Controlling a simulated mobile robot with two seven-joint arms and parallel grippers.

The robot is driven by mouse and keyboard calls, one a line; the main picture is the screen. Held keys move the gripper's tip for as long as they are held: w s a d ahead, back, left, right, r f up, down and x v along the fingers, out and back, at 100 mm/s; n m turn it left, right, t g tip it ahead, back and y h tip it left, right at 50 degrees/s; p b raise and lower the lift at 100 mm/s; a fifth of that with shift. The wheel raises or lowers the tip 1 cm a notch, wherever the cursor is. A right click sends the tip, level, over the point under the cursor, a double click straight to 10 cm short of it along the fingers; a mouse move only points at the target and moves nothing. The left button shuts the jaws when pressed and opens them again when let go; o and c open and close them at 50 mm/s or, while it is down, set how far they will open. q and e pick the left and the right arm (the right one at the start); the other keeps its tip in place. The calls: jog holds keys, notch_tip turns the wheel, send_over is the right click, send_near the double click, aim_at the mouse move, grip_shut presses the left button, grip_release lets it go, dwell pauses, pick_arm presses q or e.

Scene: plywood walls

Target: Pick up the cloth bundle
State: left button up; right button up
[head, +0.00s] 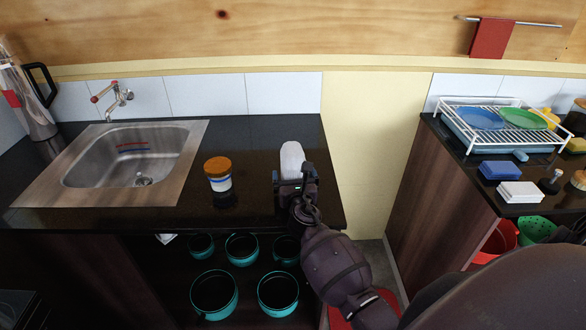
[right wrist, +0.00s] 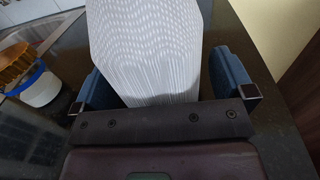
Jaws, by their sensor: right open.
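The cloth bundle (head: 291,158) is a pale, upright, elongated shape near the right end of the dark counter. In the right wrist view the bundle (right wrist: 150,45) is white with rows of fine grey marks, and its far end is cut off by the frame. My right gripper (head: 294,178) is at the near end of the bundle, with its fingers open on either side. In the wrist view a gap shows beside the right finger; contact on the left side is hard to tell. My left gripper is not in view.
A jar with a brown lid (head: 218,173) stands left of my right gripper. A steel sink (head: 130,160) is further left. Several teal pots (head: 214,293) sit below the counter. A dish rack (head: 500,125) stands on the right counter, across a gap.

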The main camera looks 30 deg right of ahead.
aim_at(295, 153)
jog(key=c, duration=0.9)
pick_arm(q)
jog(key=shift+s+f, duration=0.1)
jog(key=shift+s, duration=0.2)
pick_arm(e)
jog(key=shift+c, duration=0.8)
jog(key=shift+r, duration=0.1)
notch_tip(295, 153, up, 9)
jog(key=p, duration=0.5)
jog(key=shift+r, duration=0.1)
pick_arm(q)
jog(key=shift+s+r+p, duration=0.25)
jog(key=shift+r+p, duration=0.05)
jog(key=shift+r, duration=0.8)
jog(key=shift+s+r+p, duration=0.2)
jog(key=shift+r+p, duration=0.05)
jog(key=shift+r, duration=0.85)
pick_arm(e)
notch_tip(295, 153, up, 11)
jog(key=shift+f, duration=0.2)
